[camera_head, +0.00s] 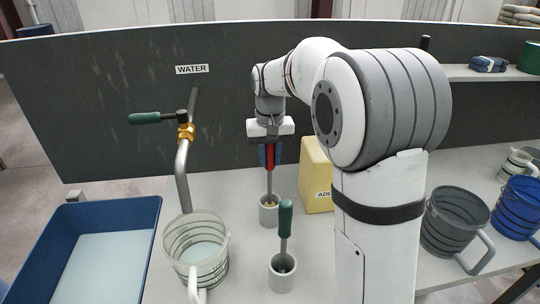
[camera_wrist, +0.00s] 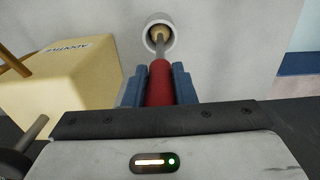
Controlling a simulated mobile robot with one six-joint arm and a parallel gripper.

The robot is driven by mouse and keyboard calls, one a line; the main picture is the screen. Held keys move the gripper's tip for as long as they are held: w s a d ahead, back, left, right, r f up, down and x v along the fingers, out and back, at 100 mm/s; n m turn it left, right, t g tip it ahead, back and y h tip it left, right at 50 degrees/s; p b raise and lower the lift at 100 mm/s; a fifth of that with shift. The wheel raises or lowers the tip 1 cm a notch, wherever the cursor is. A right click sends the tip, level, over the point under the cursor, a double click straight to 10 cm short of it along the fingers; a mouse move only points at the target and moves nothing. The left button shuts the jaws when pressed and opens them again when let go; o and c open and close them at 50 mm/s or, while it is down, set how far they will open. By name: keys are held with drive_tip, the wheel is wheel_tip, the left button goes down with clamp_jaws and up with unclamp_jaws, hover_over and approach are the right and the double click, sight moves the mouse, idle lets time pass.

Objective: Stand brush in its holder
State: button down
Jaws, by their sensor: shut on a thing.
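My gripper (camera_head: 270,154) is shut on the red handle of a brush (camera_head: 270,160). The brush is upright, with its grey shaft pointing down. Its lower end is at the mouth of a small pale cup-like holder (camera_head: 268,213). In the wrist view, the blue fingers (camera_wrist: 159,88) flank the red handle (camera_wrist: 160,84), and the tan brush head shows within the ring of the holder (camera_wrist: 171,36). How deep the head sits is hard to tell. A second holder (camera_head: 282,276), nearer, has a green-handled tool (camera_head: 285,220) standing in it.
A yellow container (camera_head: 316,177) stands right of the brush. A clear jug (camera_head: 197,262) sits under the water tap (camera_head: 185,135). A blue tray (camera_head: 152,204) is at left. Grey (camera_head: 448,225) and blue (camera_head: 519,208) jugs stand at right, beyond my arm.

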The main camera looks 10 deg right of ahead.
drive_tip(key=shift+f+b, duration=0.35)
drive_tip(key=shift+f, duration=0.25)
drive_tip(key=c, duration=1.1)
unclamp_jaws()
wheel_tip(320, 180, up, 8)
